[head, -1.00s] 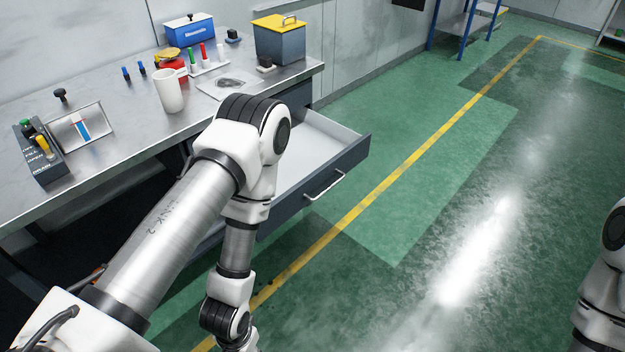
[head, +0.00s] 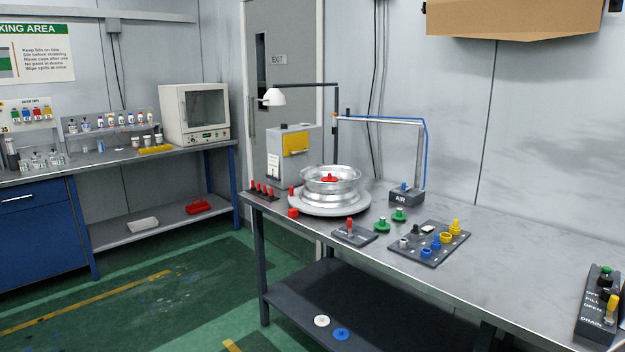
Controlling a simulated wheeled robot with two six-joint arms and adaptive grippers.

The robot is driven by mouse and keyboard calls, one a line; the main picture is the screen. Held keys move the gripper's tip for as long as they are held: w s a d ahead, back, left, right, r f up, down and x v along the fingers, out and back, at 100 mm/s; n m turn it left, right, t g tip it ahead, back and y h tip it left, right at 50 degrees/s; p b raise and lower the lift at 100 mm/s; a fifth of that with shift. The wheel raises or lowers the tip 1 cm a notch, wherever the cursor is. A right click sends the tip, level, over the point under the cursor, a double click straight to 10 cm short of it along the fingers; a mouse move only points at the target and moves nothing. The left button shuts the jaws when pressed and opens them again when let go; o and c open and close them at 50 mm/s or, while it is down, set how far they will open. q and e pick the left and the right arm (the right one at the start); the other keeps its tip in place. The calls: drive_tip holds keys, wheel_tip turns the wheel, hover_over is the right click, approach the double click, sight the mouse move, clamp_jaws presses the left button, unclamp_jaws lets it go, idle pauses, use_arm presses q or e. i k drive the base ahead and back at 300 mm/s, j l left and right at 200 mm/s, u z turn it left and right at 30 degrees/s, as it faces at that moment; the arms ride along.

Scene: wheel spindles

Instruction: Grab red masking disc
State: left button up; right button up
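A red disc-like piece with a knob (head: 330,178) sits in the middle of a silver wheel (head: 345,187) on the steel workbench. I cannot tell for certain that it is the masking disc. Similar knobbed green pieces (head: 399,215) stand on the bench in front of the wheel. A white disc (head: 321,320) and a blue disc (head: 340,333) lie low down by the front of the bench's lower shelf. Neither of my grippers is in the head view.
A dark panel with yellow and blue caps (head: 436,243) lies right of the wheel. A red-pegged rack (head: 263,191) stands at the bench's left end. Green floor is open at left.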

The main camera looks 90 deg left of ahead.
sight(329, 178)
drive_tip(key=u, duration=2.7)
drive_tip(key=i+j+z, duration=0.1)
drive_tip(key=z, duration=0.35)
drive_tip(key=i+j+z, duration=0.25)
drive_tip(key=z, duration=0.2)
drive_tip(key=i+j, duration=0.05)
